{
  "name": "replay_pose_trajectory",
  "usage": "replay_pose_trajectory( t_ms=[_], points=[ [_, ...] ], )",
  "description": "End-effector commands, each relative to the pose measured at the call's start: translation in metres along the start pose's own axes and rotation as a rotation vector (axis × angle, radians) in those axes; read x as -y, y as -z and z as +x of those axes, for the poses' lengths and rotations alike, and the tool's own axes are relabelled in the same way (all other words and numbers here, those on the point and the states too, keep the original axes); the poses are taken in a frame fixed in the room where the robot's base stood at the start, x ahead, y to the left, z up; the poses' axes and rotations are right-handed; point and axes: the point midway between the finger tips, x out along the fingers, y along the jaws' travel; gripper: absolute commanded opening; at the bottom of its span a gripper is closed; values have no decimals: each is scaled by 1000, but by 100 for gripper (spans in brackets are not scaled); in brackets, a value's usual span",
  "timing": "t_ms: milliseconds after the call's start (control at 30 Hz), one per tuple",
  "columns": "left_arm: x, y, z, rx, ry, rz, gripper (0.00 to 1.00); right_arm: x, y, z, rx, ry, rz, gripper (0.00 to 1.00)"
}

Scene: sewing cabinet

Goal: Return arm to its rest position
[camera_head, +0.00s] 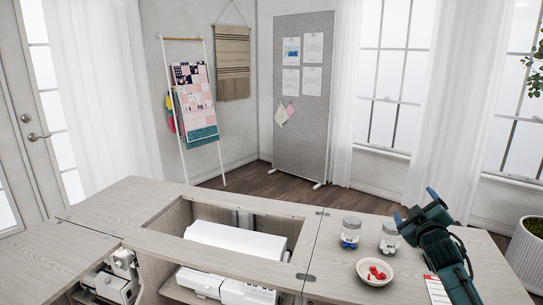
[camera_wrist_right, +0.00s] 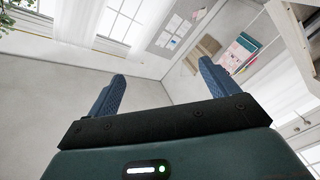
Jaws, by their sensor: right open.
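My right gripper (camera_head: 416,203) is raised above the right part of the sewing cabinet (camera_head: 327,238), with its arm coming in from the lower right. Its two blue fingers stand apart with nothing between them, and the right wrist view shows the same open fingers (camera_wrist_right: 162,90) against wall and windows. The gripper is beside the right-hand jar (camera_head: 389,240) in the picture; I cannot tell whether they are apart in depth. My left gripper is not in view.
A second jar (camera_head: 351,230) and a white bowl (camera_head: 364,275) with red items stand on the right top. A white machine (camera_head: 235,238) lies in the cabinet's opening. A sewing machine (camera_head: 112,280) is at lower left. A plant pot (camera_head: 527,255) stands at right.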

Motion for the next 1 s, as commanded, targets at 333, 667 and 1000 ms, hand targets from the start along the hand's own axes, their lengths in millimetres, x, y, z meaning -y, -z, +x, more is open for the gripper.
replay_pose_trajectory(
  t_ms=[333, 667, 1000],
  points=[
    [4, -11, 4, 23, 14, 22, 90, 89, -23, -44, 54, 197, 487, 86],
    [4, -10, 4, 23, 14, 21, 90, 227, -69, -191, 162, 429, 522, 86],
    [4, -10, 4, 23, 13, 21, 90, 300, -80, -388, 323, 644, 646, 86]
  ],
)
